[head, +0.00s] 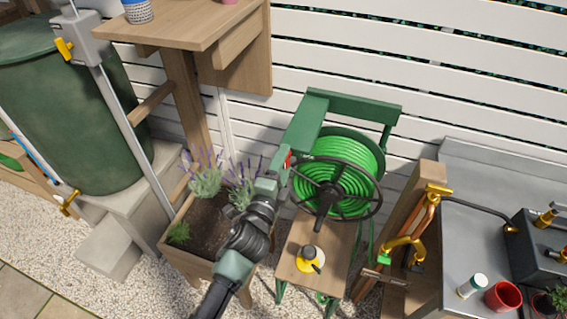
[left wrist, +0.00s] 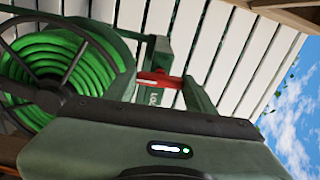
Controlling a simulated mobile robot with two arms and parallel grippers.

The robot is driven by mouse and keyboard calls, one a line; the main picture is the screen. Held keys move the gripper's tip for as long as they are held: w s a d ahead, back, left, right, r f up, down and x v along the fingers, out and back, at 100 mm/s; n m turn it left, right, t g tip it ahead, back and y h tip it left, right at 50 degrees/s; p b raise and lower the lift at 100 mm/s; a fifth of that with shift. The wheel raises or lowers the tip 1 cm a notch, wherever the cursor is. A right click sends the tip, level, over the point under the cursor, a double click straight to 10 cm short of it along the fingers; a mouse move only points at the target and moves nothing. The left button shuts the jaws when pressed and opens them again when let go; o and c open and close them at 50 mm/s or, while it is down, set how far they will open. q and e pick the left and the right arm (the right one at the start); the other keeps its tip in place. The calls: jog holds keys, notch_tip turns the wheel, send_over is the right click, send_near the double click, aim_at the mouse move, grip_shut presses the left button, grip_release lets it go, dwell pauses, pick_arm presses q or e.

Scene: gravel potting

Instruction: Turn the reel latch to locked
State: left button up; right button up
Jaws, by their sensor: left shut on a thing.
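The hose reel (head: 355,160) holds coiled green hose on a green stand, with a dark spoked wheel at its front. The reel latch (head: 288,159) is a small red piece on the left side of the reel frame. In the left wrist view the red latch (left wrist: 158,79) shows just past my gripper's body, lying across a green post with white lettering partly hidden below it. My left gripper (head: 281,172) is at the latch and shut on it. Its fingertips are mostly hidden in both views. My right gripper is not in view.
A wooden planter (head: 192,253) with lavender stands below my left arm. A metal counter (head: 475,230) with a red pot (head: 503,297) is at right.

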pick_arm(q)
jog(key=shift+f+m, duration=0.1)
jog(key=shift+m, duration=0.4)
jog(key=o, duration=1.4)
jog(key=b+v, duration=0.1)
jog(key=v, duration=0.7)
jog(key=shift+w, duration=0.1)
